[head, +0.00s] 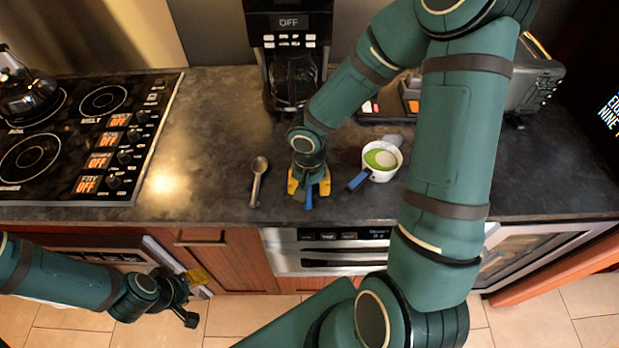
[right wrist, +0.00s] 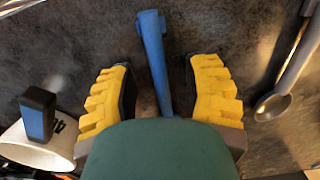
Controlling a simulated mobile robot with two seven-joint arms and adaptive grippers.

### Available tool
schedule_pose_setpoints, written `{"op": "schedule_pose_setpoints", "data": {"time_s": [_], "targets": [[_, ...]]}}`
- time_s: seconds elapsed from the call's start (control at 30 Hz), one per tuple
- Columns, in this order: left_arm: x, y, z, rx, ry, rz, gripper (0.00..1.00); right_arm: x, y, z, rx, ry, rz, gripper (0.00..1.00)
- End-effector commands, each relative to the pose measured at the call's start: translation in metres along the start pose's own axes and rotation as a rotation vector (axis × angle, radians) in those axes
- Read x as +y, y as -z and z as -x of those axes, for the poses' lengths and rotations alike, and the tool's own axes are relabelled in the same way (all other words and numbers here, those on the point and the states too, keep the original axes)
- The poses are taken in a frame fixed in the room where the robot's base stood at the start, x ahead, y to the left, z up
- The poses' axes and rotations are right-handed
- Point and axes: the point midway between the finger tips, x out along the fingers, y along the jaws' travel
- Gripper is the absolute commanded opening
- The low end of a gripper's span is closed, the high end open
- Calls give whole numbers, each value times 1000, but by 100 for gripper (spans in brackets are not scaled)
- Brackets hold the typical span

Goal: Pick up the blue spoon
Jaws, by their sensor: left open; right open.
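The blue spoon (head: 309,199) lies on the dark countertop near its front edge. Its blue handle (right wrist: 153,45) runs between the yellow fingers of my right gripper (right wrist: 161,80) in the right wrist view, with a gap on both sides. The spoon's other end is hidden under the gripper. My right gripper (head: 309,187) is open, pointing down over the spoon in the head view. My left gripper (head: 194,297) is open and empty, low in front of the cabinets and away from the spoon.
A grey spoon (head: 259,181) lies left of my right gripper. A white cup (head: 390,172) with a blue handle and green inside stands to the right. A coffee maker (head: 292,75) stands behind, and a stove (head: 68,150) is at left. Counter between stove and grey spoon is clear.

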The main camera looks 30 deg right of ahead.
Motion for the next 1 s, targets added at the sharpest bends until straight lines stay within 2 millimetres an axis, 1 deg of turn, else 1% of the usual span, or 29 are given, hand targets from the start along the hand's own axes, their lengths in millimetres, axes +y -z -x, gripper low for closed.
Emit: {"op": "schedule_pose_setpoints", "data": {"time_s": [0.87, 0.9, 0.97, 1.0], "targets": [[-3, -1, -9, 0, 0, 0, 54, 0, 0, -4, 1, 0, 0, 48], [-3, -1, -9, 0, 0, 0, 54, 0, 0, -4, 1, 0, 0, 51], [-3, -1, -8, 0, 0, 0, 54, 0, 0, -4, 0, 0, 0, 30], [-3, -1, -8, 0, 0, 0, 54, 0, 0, -4, 0, 0, 0, 16]]}}
